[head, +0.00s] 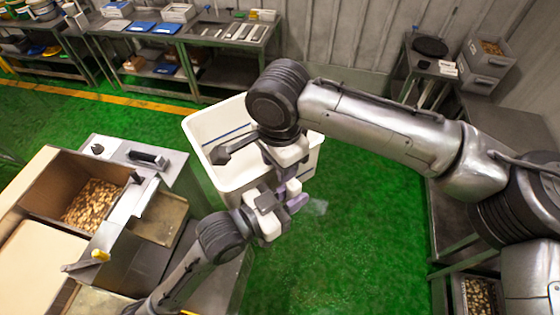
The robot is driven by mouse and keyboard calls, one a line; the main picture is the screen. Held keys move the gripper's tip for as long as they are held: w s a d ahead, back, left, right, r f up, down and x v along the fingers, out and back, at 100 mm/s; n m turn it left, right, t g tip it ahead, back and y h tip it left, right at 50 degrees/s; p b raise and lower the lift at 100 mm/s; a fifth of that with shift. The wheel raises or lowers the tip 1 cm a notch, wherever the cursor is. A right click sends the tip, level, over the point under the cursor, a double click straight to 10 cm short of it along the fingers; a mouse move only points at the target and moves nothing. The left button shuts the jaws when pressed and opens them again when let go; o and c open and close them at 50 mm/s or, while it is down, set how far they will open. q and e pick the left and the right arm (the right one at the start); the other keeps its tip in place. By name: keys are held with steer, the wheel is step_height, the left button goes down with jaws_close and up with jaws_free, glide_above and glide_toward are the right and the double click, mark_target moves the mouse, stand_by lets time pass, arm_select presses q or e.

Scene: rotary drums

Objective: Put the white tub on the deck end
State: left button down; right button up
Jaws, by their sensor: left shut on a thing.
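The large white tub (207,136) is at the centre of the head view, open side up, with a thin blue line inside. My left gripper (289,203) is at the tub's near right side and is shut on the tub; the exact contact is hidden. My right gripper (288,168) is just above it, over the tub's right side. Its fingers are partly hidden, so its opening is unclear. A light grey deck (172,166) with a black knob and handle is left of the tub, on the drum machine.
A brown bin (45,193) of small tan pieces is at the left. Workbenches (190,38) with trays line the back wall. A bench with stacked grey crates (489,55) is at the right.

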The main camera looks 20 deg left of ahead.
steer(key=shift+s+f, duration=0.15)
steer(key=shift+f, duration=0.1)
jaws_close()
steer(key=shift+d, duration=0.1)
